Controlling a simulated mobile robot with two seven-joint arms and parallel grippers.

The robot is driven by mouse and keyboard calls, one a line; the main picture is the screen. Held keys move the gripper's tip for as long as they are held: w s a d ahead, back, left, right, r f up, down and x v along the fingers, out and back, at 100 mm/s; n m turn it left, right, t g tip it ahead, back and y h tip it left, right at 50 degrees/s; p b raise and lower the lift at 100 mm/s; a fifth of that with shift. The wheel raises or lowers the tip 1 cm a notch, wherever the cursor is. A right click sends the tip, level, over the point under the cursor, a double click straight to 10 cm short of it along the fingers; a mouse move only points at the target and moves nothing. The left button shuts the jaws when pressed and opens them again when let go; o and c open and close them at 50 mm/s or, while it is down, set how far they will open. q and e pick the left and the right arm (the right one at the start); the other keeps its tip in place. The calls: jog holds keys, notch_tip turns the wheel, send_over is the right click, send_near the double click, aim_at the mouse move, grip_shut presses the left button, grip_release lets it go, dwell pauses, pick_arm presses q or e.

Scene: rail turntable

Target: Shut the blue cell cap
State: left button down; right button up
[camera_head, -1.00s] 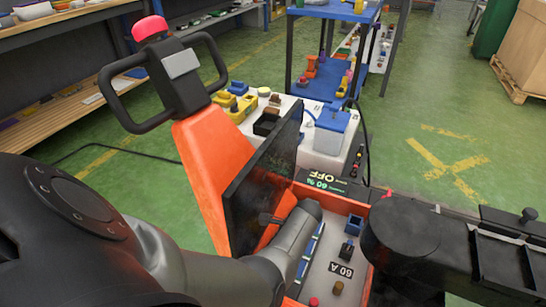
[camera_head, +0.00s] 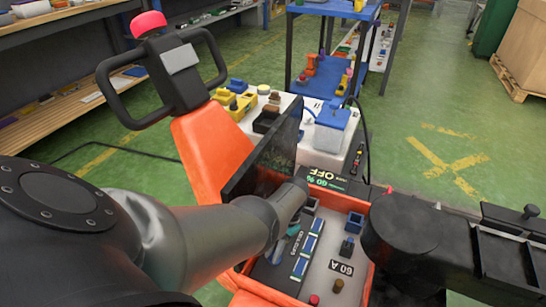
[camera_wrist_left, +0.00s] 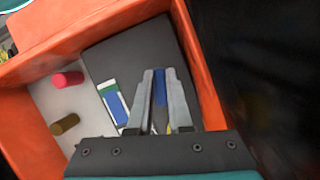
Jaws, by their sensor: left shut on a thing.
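My left gripper (camera_head: 278,251) reaches down into the orange battery box; the wrist partly covers it in the head view. In the left wrist view its two grey fingers (camera_wrist_left: 160,76) are closed on a narrow blue piece, the blue cell cap (camera_wrist_left: 160,90). The fingers hide most of the cap, so I cannot tell whether it is open or shut. Beside it is a row of blue and white cells (camera_head: 306,248), one also showing in the left wrist view (camera_wrist_left: 113,104). My right gripper is not in view.
The orange box wall (camera_wrist_left: 200,70) stands close around the fingers. A dark upright panel (camera_head: 262,160) is beside my wrist. A red knob (camera_wrist_left: 68,79) and a brown knob (camera_wrist_left: 65,124) stand on the light plate. A white worktop (camera_head: 325,160) lies behind.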

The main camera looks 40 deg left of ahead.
pick_arm(q)
jog(key=shift+d+n+h, duration=0.1)
jog(key=shift+n+h, duration=0.5)
jog(key=shift+n, duration=1.1)
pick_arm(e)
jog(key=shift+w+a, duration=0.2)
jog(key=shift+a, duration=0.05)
pick_arm(q)
jog(key=shift+w, duration=0.1)
jog(key=c, duration=0.8)
grip_release()
jog(key=shift+c, duration=0.2)
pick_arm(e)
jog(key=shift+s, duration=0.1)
